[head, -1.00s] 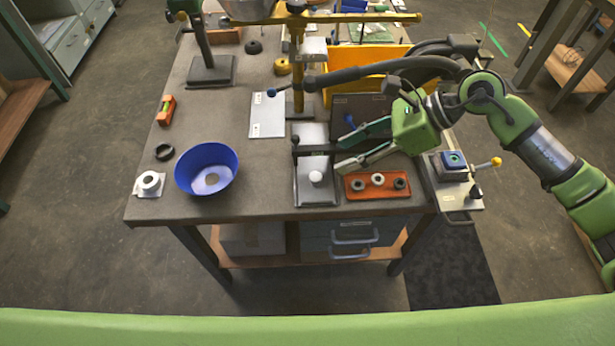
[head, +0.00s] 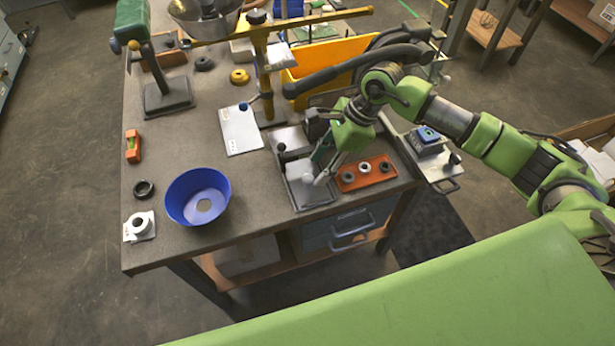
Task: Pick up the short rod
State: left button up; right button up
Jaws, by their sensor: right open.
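My right gripper (head: 320,168) reaches down over a grey tray (head: 312,200) near the table's front edge. Its fingers are apart, close to a pale ball-shaped knob (head: 308,178) on the tray; I cannot tell whether they touch it. I cannot make out for certain which piece is the short rod; it may be small or hidden by the gripper. A dark knob (head: 281,147) shows at the tray's back left. My left gripper is not in view.
An orange holder (head: 347,187) with several rings lies right of the tray. A blue bowl (head: 181,216) and a white ring part (head: 138,227) stand to the left. The table is clear between bowl and tray.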

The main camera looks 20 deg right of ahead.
aim_at(308, 178)
jog(key=shift+a+f, duration=0.3)
jog(key=shift+f, duration=0.1)
jog(key=shift+a+f, duration=0.15)
jog(key=p+x, duration=0.2)
jog(key=x, duration=0.2)
jog(key=shift+w+a+p, duration=0.15)
jog(key=shift+w+p, duration=0.05)
jog(key=shift+p, duration=0.2)
jog(key=shift+a+f, duration=0.15)
jog(key=shift+f, duration=0.35)
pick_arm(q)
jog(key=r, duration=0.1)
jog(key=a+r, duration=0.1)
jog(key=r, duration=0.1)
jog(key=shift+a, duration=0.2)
pick_arm(e)
jog(key=c, duration=1.2)
